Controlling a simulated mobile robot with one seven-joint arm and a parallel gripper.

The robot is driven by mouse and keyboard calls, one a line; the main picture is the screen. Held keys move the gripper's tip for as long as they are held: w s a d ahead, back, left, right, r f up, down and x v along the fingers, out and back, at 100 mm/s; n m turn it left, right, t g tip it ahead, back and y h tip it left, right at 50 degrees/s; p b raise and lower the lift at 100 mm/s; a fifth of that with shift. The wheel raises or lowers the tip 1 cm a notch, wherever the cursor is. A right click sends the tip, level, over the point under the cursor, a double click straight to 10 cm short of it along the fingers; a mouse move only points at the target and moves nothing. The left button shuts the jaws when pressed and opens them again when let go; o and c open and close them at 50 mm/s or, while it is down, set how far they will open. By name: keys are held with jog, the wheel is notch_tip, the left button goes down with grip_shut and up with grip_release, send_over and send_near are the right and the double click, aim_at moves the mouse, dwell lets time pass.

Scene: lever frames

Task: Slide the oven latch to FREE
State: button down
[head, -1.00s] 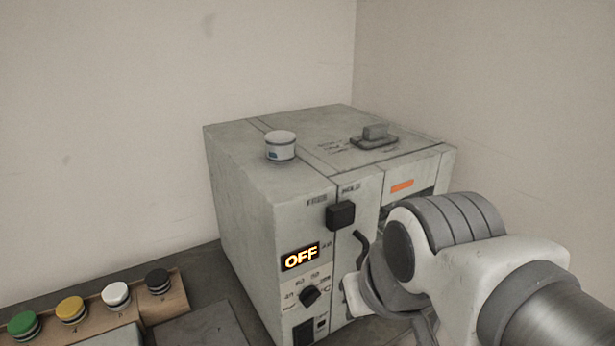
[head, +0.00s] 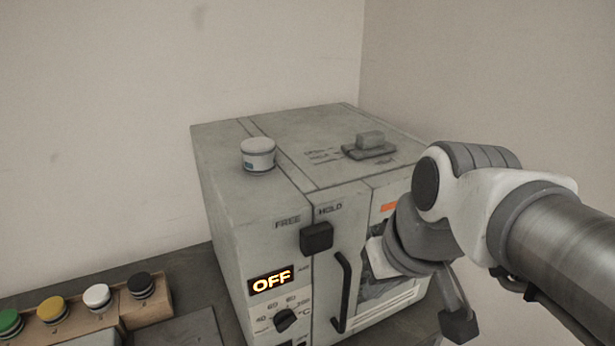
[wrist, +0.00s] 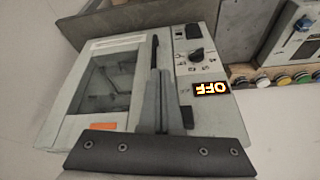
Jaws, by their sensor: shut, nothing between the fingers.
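The oven latch (head: 316,236) is a black block on the oven's grey front (head: 240,240), under the HOLD label and right of FREE. In the head view my wrist is right of the latch, in front of the door, apart from the latch; the fingers are not clear there.
The upright door handle (head: 341,292) is just below right of the latch. An OFF display (head: 270,280) and a dial (head: 285,320) are below left. Several coloured buttons (head: 97,297) stand left.

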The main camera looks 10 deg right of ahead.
jog(key=w+d+r+n+g+y+p, duration=0.2)
jog(key=w+d+r+p, duration=0.15)
jog(key=w, duration=0.25)
jog(key=n+y+p, duration=0.2)
jog(key=y+p, duration=0.1)
jog(key=y, duration=0.1)
send_near(350, 222)
jog(key=d+r, duration=0.1)
jog(key=s+d+r, duration=0.1)
jog(key=shift+s+d, duration=0.3)
jog(key=shift+s, duration=0.05)
jog(key=p+x, duration=0.1)
jog(key=x, duration=0.9)
jog(key=shift+a, duration=0.2)
jog(key=a, duration=0.1)
jog(key=s+a+p, duration=0.1)
jog(key=a, duration=0.1)
jog(key=shift+s+r, duration=0.1)
jog(key=shift+r, duration=0.05)
jog(key=shift+a, duration=0.3)
jog(key=shift+a, duration=0.1)
